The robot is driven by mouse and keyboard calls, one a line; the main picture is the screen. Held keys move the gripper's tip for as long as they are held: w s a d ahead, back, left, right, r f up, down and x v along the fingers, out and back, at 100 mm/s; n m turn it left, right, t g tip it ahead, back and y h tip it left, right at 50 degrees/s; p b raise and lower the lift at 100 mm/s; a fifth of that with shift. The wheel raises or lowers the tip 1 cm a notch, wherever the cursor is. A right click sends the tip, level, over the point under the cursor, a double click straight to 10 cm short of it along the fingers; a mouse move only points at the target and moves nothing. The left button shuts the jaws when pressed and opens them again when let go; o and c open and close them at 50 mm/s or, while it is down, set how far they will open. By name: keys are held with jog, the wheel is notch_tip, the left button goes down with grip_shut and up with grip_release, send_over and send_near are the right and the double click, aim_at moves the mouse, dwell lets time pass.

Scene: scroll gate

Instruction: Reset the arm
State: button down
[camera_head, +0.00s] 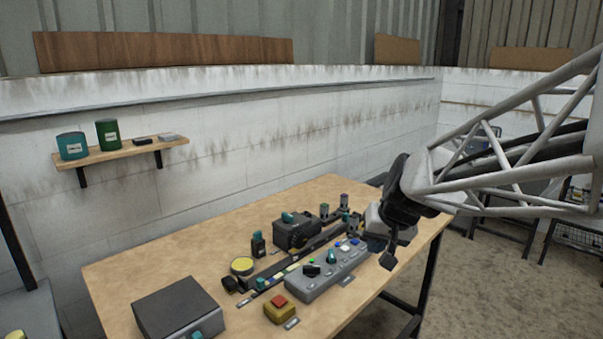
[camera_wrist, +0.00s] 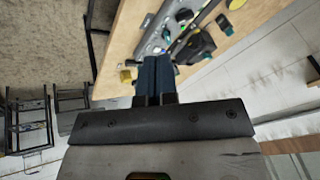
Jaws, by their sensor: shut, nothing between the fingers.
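My gripper (camera_head: 388,250) hangs over the right end of the wooden table (camera_head: 130,262) in the head view, at the end of my white lattice arm. In the wrist view my gripper (camera_wrist: 155,72) has its two dark blue fingers together, with nothing between them. The fingers point towards the table, where a grey control panel (camera_wrist: 152,40) lies beyond the tips. I cannot tell the exact height of the fingertips above the table.
A grey panel with knobs (camera_head: 327,277), a yellow box with a red button (camera_head: 279,309), a dark box (camera_head: 178,308) and a black device (camera_head: 296,233) stand on the table. A wall shelf (camera_head: 120,152) holds two cans.

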jog(key=s+d+f+g+h, duration=0.1)
jog(key=s, duration=1.1)
jog(key=s+d+f+h, duration=0.1)
jog(key=s+f, duration=0.1)
jog(key=s, duration=1)
jog(key=shift+s+d+f+n+g+h, duration=0.15)
jog(key=shift+s+d+n+g+h, duration=0.2)
jog(key=shift+d+n+g+h, duration=0.05)
jog(key=c, duration=1.8)
grip_release()
jog(key=shift+c, duration=0.2)
